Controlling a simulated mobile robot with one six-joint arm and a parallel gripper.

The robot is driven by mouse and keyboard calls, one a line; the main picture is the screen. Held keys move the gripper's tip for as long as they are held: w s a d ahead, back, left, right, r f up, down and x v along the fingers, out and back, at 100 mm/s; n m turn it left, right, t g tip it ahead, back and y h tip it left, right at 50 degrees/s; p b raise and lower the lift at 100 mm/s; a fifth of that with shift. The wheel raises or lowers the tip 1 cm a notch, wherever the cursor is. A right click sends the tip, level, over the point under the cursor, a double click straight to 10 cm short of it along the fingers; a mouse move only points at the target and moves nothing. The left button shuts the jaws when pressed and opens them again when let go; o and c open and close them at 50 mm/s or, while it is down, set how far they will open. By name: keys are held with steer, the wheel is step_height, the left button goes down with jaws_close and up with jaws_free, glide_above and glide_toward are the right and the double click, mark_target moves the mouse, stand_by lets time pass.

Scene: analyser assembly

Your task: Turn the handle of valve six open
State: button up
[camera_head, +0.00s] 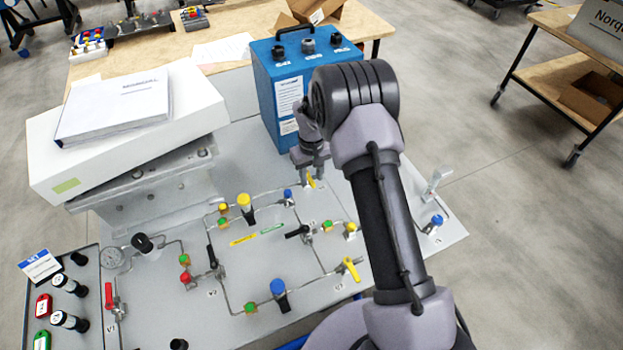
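My gripper (312,172) points down over the back middle of the grey panel (335,205). A small yellow handle (311,182) shows right below its fingertips; I cannot tell whether they touch it. Whether the fingers are apart or closed is too small to tell. The number of this valve cannot be read, so I cannot say which handle is valve six. Other valve handles are a red one (108,295), black ones (210,257) (297,232), a yellow one (351,269) and a pale one (433,184) at the right edge.
A blue box (274,92) with a carry handle stands right behind my gripper. A white box (45,150) with a binder (118,107) lies at the back left. Pipes, knobs and a gauge (113,258) stand up from the panel. My arm hides part of its right side.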

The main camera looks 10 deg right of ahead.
steer(key=shift+f, duration=0.45)
jaws_close()
